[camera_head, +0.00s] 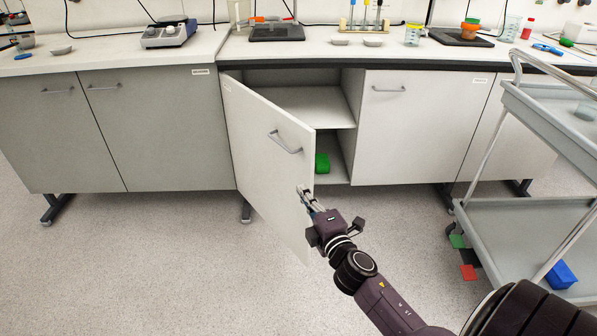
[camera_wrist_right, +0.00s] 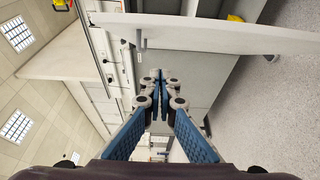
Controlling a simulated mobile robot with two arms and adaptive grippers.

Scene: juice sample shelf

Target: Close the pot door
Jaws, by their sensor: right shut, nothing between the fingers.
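The cabinet door (camera_head: 262,150) under the bench stands open. It is hinged on its left side and swung out toward me, with a grey bar handle (camera_head: 285,143) on its outer face. The door also shows as a pale panel in the right wrist view (camera_wrist_right: 215,36). My right gripper (camera_head: 304,194) is shut and empty. In the head view it overlaps the door's outer face, below the handle and near the free edge; I cannot tell if it touches. Its fingertips meet in the right wrist view (camera_wrist_right: 157,80). My left gripper is not in view.
A grey trolley (camera_head: 530,215) with a blue box (camera_head: 561,274) stands at the right. The floor (camera_head: 150,265) at the left is clear.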

